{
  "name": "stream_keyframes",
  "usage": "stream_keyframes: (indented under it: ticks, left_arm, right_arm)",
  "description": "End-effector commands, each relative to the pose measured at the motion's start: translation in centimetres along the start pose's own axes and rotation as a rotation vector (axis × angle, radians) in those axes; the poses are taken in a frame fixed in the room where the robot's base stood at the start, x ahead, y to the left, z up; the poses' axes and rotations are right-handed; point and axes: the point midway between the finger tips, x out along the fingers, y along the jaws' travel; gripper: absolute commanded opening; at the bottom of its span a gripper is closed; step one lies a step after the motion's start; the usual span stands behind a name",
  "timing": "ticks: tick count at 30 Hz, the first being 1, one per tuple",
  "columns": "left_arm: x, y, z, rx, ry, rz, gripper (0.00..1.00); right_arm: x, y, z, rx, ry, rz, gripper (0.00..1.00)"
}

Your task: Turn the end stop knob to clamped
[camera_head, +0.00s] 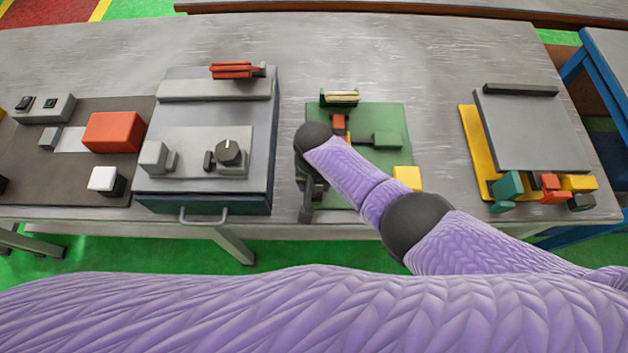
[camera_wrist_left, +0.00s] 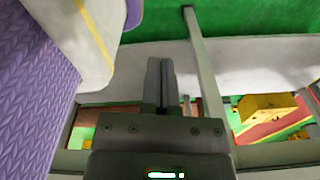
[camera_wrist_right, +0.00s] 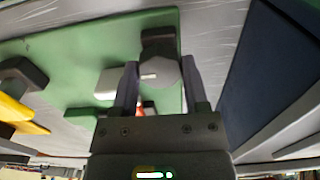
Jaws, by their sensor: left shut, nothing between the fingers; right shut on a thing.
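The green fixture plate (camera_head: 395,115) lies on the grey table in the head view. In the right wrist view, a grey knob (camera_wrist_right: 161,74) with a short white mark sits over the green plate (camera_wrist_right: 85,60). My right gripper (camera_wrist_right: 160,88) is shut on this knob, with one finger on each side. In the head view my right gripper (camera_head: 307,195) is at the plate's left edge, and my purple forearm crosses the plate and hides the knob. My left gripper (camera_wrist_left: 162,85) is shut and empty below the table's front edge; it does not show in the head view.
A grey machine (camera_head: 205,100) with a black dial (camera_head: 229,151) stands close left of the plate. A yellow block (camera_head: 407,178) is at its front right corner. A grey panel (camera_head: 530,130) on a yellow base is further right. Bare table lies between.

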Motion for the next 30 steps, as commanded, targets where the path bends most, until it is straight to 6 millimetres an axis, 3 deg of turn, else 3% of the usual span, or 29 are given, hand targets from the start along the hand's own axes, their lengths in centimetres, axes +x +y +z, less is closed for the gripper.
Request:
stream_keyframes:
  ticks: [1,6,14,24,30]
  left_arm:
    - [0.0,-0.1,0.0,0.001,-0.001,-0.002,0.00]
    - [0.0,-0.4,0.1,0.003,-0.002,-0.006,0.00]
    - [-0.2,-0.5,0.1,0.003,-0.001,-0.007,0.00]
    - [-5.1,0.5,-0.9,-0.010,0.013,0.010,0.00]
    - [-5.7,0.7,-1.0,-0.010,0.015,0.013,0.00]
  right_arm:
    - [-0.1,-0.1,-0.2,0.001,0.005,-0.002,0.61]
    - [-0.1,0.0,-0.1,0.000,0.004,-0.001,0.93]
    - [-0.3,0.0,-0.1,0.000,0.002,-0.001,0.93]
    - [-8.2,0.0,-0.1,0.000,0.005,-0.002,0.93]
    - [-10.1,0.0,-0.1,0.001,0.002,-0.001,0.93]
